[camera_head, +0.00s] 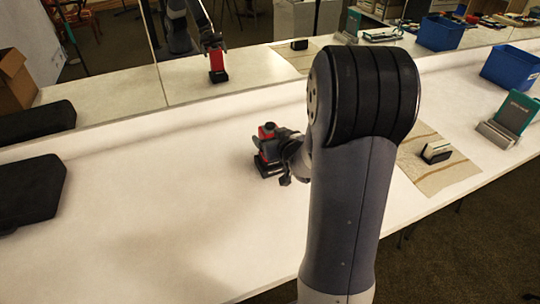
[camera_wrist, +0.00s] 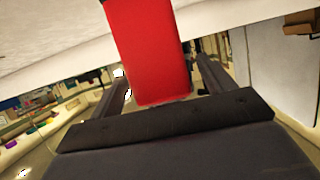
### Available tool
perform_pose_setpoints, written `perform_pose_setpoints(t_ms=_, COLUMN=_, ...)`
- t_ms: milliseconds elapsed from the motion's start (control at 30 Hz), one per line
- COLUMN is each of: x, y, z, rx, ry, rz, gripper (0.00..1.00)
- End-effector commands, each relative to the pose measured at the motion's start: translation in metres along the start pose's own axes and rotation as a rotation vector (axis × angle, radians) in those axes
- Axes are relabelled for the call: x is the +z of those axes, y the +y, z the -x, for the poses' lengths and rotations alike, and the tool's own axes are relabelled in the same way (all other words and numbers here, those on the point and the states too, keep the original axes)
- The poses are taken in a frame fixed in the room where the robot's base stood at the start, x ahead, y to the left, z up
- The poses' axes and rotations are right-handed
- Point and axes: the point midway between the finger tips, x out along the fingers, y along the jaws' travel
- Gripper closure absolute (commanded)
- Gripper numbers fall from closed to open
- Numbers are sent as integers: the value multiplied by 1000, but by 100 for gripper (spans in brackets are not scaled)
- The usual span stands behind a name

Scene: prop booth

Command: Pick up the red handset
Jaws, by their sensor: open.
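The red handset (camera_head: 267,131) stands upright on the white table, with a black part at its foot. It is partly hidden by my gripper (camera_head: 272,152), which reaches it from the right. In the wrist view the red handset (camera_wrist: 150,45) fills the space between the two dark fingers of my gripper (camera_wrist: 162,66). The fingers are open on either side of it, with a visible gap at least on the right. The handset also shows in the mirror behind the table.
A black case (camera_head: 30,192) lies at the left. On the right are a patterned mat (camera_head: 425,178) with a small dark-and-cream block (camera_head: 437,151), a green-and-grey device (camera_head: 510,118) and a blue bin (camera_head: 512,68). A mirror stands along the back. The table's front left is clear.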

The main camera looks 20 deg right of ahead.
Motion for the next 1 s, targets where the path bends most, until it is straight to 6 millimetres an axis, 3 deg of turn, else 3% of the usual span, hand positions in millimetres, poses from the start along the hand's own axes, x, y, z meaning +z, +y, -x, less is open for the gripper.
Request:
perform_pose_setpoints(t_ms=133, x=0, y=-1, z=-15, rx=-1, ry=-1, rz=1, gripper=23)
perform_pose_setpoints(t_ms=433, x=0, y=0, z=-18, rx=0, ry=0, rz=1, gripper=24)
perform_pose_setpoints(t_ms=1000, x=0, y=0, z=-18, rx=0, ry=0, rz=1, gripper=70)
